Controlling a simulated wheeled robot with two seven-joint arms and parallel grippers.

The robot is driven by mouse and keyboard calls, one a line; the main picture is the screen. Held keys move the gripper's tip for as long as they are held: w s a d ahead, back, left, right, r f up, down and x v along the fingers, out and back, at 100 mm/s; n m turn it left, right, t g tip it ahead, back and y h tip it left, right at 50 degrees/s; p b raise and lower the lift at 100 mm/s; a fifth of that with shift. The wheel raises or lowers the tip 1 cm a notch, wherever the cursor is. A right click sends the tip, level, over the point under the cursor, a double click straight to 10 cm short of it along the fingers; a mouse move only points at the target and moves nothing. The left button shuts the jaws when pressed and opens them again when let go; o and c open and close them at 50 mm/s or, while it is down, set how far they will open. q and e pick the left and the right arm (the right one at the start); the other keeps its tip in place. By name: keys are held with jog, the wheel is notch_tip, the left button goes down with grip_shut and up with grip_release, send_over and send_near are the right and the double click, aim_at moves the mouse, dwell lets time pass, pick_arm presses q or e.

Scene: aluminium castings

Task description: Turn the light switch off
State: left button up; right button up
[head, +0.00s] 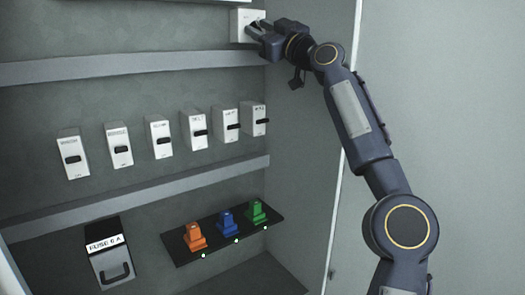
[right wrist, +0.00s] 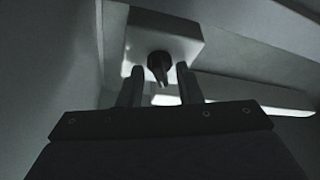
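The light switch (head: 241,26) is a white box high on the cabinet's back wall, at the top of the head view. In the right wrist view it is the pale box (right wrist: 180,40) with a dark toggle (right wrist: 157,64) on its face. My right gripper (head: 258,28) is right at the box and covers part of it in the head view. In the right wrist view its two fingers (right wrist: 160,82) are apart, with the toggle in line with the gap between them. Contact with the toggle cannot be told. My left gripper is not in view.
Below is a row of several white breakers (head: 158,138) with black levers. Grey rails (head: 130,68) cross the cabinet. Lower down are a fuse box (head: 112,262) and a black shelf (head: 180,253) with orange, blue and green plugs. The cabinet's side wall (head: 312,130) stands close to my right arm.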

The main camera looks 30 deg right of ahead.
jog(key=m+h, duration=0.1)
jog(key=m, duration=0.1)
jog(key=m+t+h, duration=0.1)
jog(key=m+h, duration=0.1)
jog(key=m, duration=0.1)
jog(key=shift+a, duration=0.1)
jog(key=m+h, duration=0.1)
jog(key=m, duration=0.2)
jog(key=m+h, duration=0.2)
jog(key=m, duration=0.1)
jog(key=m+h, duration=0.1)
jog(key=m, duration=0.2)
jog(key=shift+a+g+h, duration=0.15)
jog(key=shift+g+h, duration=0.15)
jog(key=shift+g, duration=0.1)
jog(key=d+b+v, duration=0.1)
jog(key=b+v, duration=0.5)
jog(key=v, duration=0.2)
jog(key=s+a+f+n+g+y, duration=0.1)
jog(key=s+a+f+g, duration=0.1)
jog(key=f, duration=0.6)
jog(key=s+a+f+n+g, duration=0.1)
jog(key=s+a+f+g, duration=0.1)
jog(key=f, duration=0.7)
jog(key=s+a+f+n+g+y, duration=0.1)
jog(key=s+a+f+g, duration=0.2)
jog(key=f, duration=0.5)
jog(key=shift+a+f+y+b, duration=0.2)
jog(key=shift+a+y+b, duration=0.15)
jog(key=shift+a, duration=0.2)
